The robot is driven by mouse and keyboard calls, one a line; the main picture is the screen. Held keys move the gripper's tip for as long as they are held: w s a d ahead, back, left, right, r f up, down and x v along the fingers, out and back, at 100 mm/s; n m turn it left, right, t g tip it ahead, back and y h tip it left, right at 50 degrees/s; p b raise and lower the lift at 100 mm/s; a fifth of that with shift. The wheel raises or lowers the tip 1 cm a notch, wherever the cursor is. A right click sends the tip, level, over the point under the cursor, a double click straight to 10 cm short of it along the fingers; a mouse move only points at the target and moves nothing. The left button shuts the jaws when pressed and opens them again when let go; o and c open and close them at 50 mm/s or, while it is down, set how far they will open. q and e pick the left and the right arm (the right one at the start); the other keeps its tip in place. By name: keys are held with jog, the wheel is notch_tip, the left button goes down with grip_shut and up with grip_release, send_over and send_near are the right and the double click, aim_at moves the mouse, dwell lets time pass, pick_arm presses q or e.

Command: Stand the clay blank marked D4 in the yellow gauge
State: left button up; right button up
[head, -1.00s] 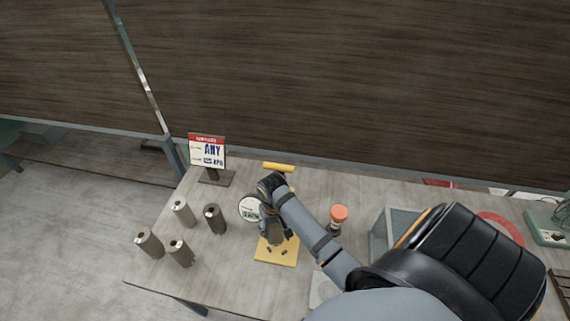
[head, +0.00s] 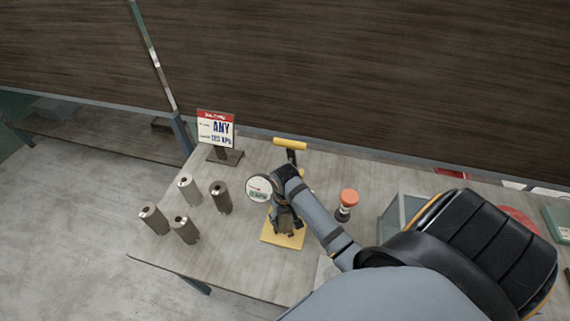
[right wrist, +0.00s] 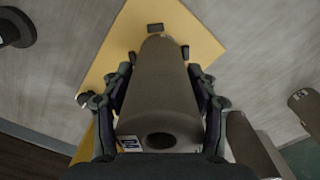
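The yellow gauge has a flat yellow base (head: 270,237), a round white dial (head: 258,189) and a yellow bar handle (head: 290,144). My right gripper (head: 286,216) is low over the base. In the right wrist view its fingers (right wrist: 160,85) flank a grey-brown clay blank (right wrist: 160,90) and appear closed on its sides. The blank's holed end faces the camera; its far end is over the yellow base (right wrist: 190,35), among small dark stops. Whether it touches the base is unclear. A small label shows near the holed end, but I cannot read it. My left gripper is out of view.
Several similar blanks (head: 188,190) stand at the table's left end. A sign (head: 215,129) stands behind them. An orange-capped item (head: 347,203) is right of the gauge, with a glass-sided box (head: 397,216) beyond.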

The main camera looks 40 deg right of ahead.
jog(key=o, duration=0.4)
jog(key=shift+d, duration=0.1)
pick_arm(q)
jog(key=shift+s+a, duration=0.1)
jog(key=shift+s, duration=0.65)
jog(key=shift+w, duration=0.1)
pick_arm(e)
jog(key=shift+r, duration=0.1)
notch_tip(320, 180, up, 9)
jog(key=shift+f+b, duration=0.1)
jog(key=shift+b, duration=0.3)
notch_tip(320, 180, up, 2)
jog(key=shift+r+p, duration=0.2)
jog(key=shift+p, duration=0.9)
jog(key=shift+r+p, duration=0.4)
jog(key=shift+p, duration=0.05)
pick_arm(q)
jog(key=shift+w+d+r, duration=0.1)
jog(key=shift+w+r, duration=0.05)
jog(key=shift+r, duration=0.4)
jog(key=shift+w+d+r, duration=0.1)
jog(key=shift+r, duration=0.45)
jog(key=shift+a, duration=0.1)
pick_arm(e)
jog(key=shift+f, duration=0.1)
